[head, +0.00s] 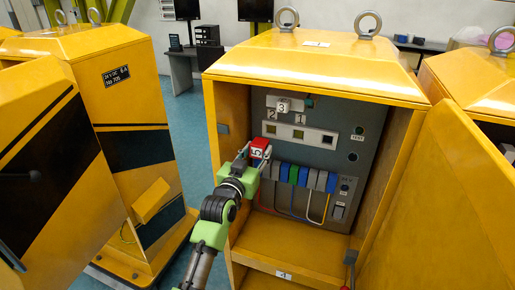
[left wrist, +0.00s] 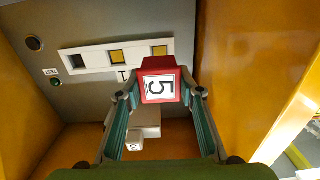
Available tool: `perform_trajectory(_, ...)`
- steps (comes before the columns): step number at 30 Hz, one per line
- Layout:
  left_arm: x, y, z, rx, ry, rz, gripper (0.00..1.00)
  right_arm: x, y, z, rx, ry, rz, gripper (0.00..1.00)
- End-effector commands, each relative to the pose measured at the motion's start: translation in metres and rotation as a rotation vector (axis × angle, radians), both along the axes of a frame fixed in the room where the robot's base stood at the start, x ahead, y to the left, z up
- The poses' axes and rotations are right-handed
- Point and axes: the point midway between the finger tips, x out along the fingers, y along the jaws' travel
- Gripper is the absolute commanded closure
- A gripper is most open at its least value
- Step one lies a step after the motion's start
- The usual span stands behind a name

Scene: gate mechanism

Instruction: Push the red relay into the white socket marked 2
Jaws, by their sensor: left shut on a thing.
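My left gripper (head: 252,158) is shut on the red relay (head: 260,147), in front of the cabinet's left inner side. The relay also shows in the left wrist view (left wrist: 159,80), gripped between both fingers, its white label with a dark figure facing the camera. A white strip with three square openings (head: 312,137) is on the grey panel, above and right of the relay. The figure 2 (head: 272,115) is above the left opening and a 1 above the middle one. The relay is apart from the strip in the head view. My right gripper is not in view.
A white block marked 3 (head: 283,104) is above the strip. A row of blue, grey and green modules (head: 300,176) with wires is below. Yellow cabinet walls and an open door (head: 455,205) flank the opening. The cabinet floor in front is clear.

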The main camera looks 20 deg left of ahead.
Motion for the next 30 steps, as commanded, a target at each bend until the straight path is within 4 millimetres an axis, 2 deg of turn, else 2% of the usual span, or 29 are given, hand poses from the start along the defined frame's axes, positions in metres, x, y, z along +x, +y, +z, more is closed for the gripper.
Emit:
perform_trajectory(8, 0.015, -0.001, 0.001, -0.014, -0.002, -0.002, 0.88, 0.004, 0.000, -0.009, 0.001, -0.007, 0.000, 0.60)
perform_trajectory(21, 0.053, -0.002, 0.001, -0.012, -0.002, -0.002, 0.88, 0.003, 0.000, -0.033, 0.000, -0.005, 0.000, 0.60)
perform_trajectory(30, 0.063, -0.002, 0.003, -0.011, -0.001, -0.002, 0.88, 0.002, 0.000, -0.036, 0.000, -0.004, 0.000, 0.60)
